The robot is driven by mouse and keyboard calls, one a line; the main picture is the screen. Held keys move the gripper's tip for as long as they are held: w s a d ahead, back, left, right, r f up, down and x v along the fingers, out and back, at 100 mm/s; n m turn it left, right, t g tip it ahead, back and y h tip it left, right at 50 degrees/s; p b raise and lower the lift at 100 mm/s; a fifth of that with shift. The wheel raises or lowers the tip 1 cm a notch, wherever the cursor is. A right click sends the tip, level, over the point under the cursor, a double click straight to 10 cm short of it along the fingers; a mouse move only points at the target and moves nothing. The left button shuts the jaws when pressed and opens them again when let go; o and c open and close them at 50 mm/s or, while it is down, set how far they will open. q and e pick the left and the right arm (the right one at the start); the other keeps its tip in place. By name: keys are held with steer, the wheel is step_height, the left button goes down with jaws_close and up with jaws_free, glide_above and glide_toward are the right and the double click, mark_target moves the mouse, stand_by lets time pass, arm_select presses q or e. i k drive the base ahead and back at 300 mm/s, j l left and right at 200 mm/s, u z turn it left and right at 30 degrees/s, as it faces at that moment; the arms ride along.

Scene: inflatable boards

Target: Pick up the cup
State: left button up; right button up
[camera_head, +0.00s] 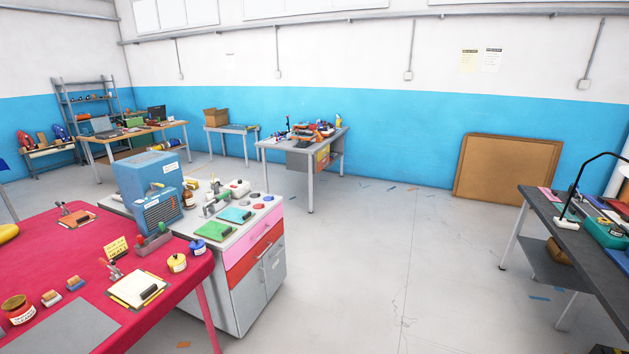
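I see no thing that I can clearly tell is a cup. Any of the small items on the far tables are too small to tell. Neither my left gripper nor my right gripper is in view.
The red table (60,252) fills the lower left, with the white cabinet (243,303) behind it, bearing a blue machine (150,190). A dark workbench (546,208) stands at right. A brown board (507,168) leans on the wall. The middle floor is mostly clear.

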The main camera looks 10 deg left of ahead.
mark_target(210, 196)
steer(key=i, duration=6.2)
